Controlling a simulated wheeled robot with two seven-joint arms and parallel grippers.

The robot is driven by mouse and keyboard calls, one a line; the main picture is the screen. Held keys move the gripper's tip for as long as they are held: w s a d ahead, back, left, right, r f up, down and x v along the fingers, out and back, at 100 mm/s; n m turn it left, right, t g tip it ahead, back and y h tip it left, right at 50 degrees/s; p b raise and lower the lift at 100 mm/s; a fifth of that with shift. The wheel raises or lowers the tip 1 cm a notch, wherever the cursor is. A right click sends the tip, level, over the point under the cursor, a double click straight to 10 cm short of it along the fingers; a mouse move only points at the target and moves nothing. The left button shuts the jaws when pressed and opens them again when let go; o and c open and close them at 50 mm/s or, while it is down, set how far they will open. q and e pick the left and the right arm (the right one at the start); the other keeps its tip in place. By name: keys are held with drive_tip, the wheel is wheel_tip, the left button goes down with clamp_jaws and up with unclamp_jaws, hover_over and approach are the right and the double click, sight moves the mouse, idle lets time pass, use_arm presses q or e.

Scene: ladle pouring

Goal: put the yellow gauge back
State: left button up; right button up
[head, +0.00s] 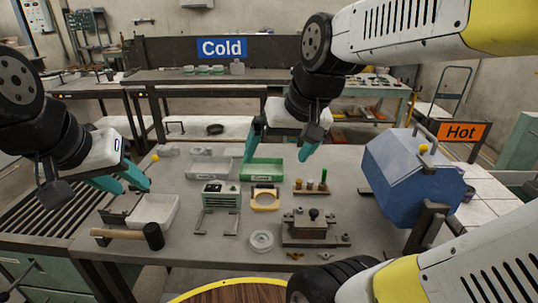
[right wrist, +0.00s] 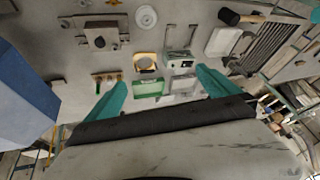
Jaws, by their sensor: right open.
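The yellow gauge (head: 265,199), a squarish frame with a round opening, lies flat on the grey workbench. It also shows in the right wrist view (right wrist: 146,62). My right gripper (head: 280,153) is open and empty above the green tray (head: 263,171), behind the gauge and apart from it. In the right wrist view its fingers (right wrist: 158,92) are spread wide with the green tray (right wrist: 148,88) between them. My left gripper (head: 133,187) is at the bench's left side, its fingers apart with nothing seen between them, above the white tray.
A white tray (head: 153,212) and a black-headed mallet (head: 152,237) are at left. A grey-green device (head: 220,196) stands left of the gauge, small pegs (head: 311,186) right. A metal fixture (head: 313,228) and white ring (head: 261,241) are in front. A blue box (head: 408,182) stands right.

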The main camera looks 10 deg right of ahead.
drive_tip(key=s, duration=0.2)
drive_tip(key=s+t, duration=0.1)
drive_tip(key=shift+s+a+f+n, duration=0.1)
drive_tip(key=shift+s+a+n, duration=0.15)
drive_tip(key=shift+s+n, duration=0.05)
